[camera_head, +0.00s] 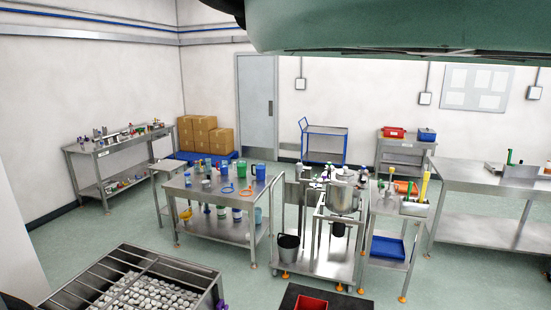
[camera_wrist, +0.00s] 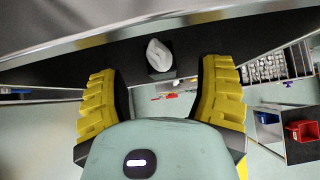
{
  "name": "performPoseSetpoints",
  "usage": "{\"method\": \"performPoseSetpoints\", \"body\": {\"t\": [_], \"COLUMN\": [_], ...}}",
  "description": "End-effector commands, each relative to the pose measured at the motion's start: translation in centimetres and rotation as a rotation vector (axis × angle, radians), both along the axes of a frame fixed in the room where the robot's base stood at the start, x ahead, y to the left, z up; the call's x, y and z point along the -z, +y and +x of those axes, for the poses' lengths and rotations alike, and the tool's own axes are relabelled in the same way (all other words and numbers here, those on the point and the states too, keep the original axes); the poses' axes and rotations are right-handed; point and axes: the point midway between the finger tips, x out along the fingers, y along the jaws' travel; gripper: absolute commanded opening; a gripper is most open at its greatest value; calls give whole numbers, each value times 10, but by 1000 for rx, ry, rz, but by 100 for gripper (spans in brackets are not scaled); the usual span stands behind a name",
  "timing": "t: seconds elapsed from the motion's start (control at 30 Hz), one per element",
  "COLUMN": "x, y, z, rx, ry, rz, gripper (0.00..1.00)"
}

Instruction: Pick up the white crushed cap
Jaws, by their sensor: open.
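The white crushed cap (camera_wrist: 159,54) shows in the wrist view, just above centre, on a dark surface. It has a dented, folded shape. My gripper (camera_wrist: 160,92) is open, with its two ridged yellow fingers wide apart. The cap appears between and a little beyond the fingertips, and neither finger appears to touch it. The exact gap in depth cannot be told. I cannot pick out this cap or my gripper's fingers in the head view.
A metal bin (camera_head: 205,272) of white pieces stands at lower left in the head view. A red tray (camera_head: 311,304) lies at the bottom. A steel table (camera_head: 222,228) with cups and a cart (camera_head: 318,264) with a metal pot stand mid-room. Open floor lies around them.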

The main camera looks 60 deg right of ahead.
Motion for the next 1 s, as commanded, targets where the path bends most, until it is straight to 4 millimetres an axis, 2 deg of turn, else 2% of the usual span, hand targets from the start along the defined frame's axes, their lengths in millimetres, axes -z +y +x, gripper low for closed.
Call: {"method": "performPoseSetpoints", "body": {"t": [0.3,0.7,1.0], "x": [18,21,21], "y": [4,5,5], "z": [20,23,23], "rx": [-1,0,-1], "ry": [5,1,1], "rz": [-4,1,0], "gripper": [67,68,37]}}
